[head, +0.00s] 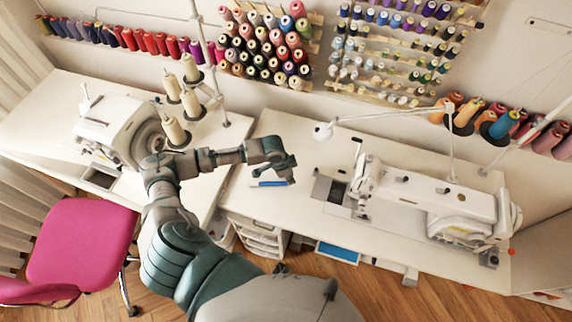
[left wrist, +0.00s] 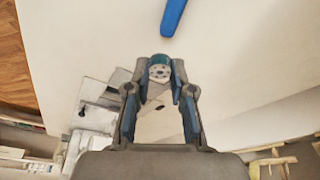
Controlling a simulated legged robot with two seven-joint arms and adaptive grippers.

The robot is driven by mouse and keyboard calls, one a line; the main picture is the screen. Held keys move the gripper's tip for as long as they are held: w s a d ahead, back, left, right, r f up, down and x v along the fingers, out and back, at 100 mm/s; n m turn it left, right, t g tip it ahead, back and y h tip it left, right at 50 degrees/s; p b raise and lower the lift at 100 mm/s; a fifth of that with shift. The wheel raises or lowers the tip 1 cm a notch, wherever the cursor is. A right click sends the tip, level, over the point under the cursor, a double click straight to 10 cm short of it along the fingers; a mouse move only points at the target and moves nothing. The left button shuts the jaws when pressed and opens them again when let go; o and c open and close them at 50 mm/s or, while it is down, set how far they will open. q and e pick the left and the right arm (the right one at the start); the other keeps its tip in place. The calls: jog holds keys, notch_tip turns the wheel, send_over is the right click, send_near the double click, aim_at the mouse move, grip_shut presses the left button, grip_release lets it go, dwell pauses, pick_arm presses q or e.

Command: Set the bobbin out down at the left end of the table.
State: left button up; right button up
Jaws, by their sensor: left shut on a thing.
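My left gripper (head: 290,177) is over the left part of the white table (head: 312,212) that carries the right sewing machine. In the left wrist view the left gripper (left wrist: 160,78) is shut on the bobbin (left wrist: 159,69), a small round metal piece with holes in its face and a teal rim. It is held between the fingertips above the white surface; the height is hard to judge. In the head view the bobbin is hidden or too small to make out. My right gripper is not in view.
A blue-handled tool (head: 270,184) lies on the table close to the gripper. A sewing machine (head: 410,195) stands to the right. Another table with a sewing machine (head: 115,125) and cream thread cones (head: 190,102) is at left. A pink chair (head: 80,240) stands in front.

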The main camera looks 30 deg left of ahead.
pick_arm(q)
jog(key=w+a, duration=0.1)
jog(key=w, duration=0.1)
jog(key=w+a, duration=0.2)
jog(key=w+a+f, duration=0.1)
jog(key=w, duration=0.1)
jog(key=shift+a, duration=0.35)
jog(key=shift+a+f, duration=0.1)
jog(key=shift+a, duration=0.05)
notch_tip(320, 180, down, 3)
jog(key=shift+b, duration=0.35)
jog(key=shift+d+f, duration=0.1)
jog(key=shift+d, duration=0.2)
jog(key=o, duration=0.8)
jog(key=shift+o, duration=0.5)
jog(key=shift+a+f, duration=0.1)
jog(key=shift+a, duration=0.1)
jog(key=shift+r, duration=0.4)
jog(key=p+v, duration=0.1)
jog(key=v, duration=1)
jog(key=shift+r, duration=0.25)
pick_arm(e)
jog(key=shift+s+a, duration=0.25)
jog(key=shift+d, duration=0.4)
